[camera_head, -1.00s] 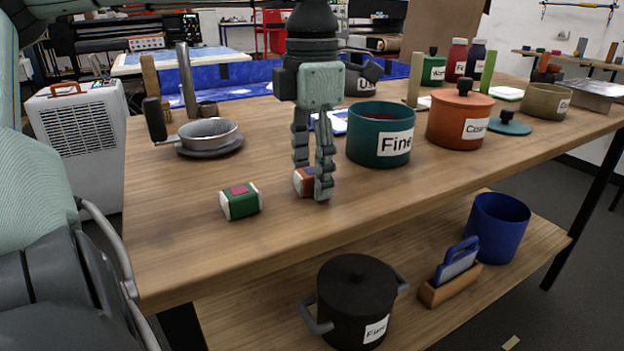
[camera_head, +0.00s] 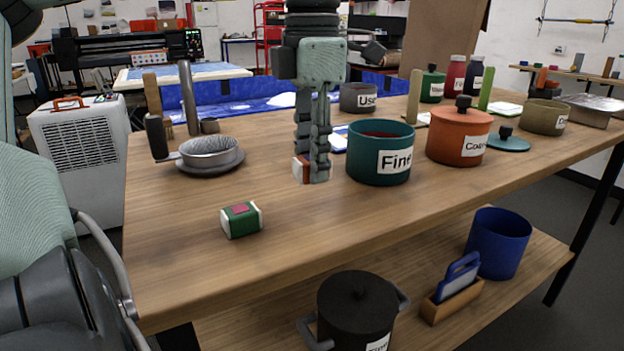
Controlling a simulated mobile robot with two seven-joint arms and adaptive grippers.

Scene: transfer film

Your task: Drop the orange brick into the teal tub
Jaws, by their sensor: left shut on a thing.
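My left gripper (camera_head: 312,172) is in the middle of the head view, pointing down, with its fingers shut on the orange brick (camera_head: 299,170). The brick has a white end and is mostly hidden behind the fingers. It seems to be at or just above the wooden table; I cannot tell if it touches. The teal tub (camera_head: 362,162), labelled "Fine", stands open and upright just right of the gripper. Its inside looks dark red. My right gripper is not in view.
A green brick (camera_head: 241,220) with white ends lies at the front left. A pan (camera_head: 209,152) sits behind it. An orange lidded pot (camera_head: 452,142) stands right of the tub, with a teal lid (camera_head: 509,143) beside it. The front of the table (camera_head: 330,225) is clear.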

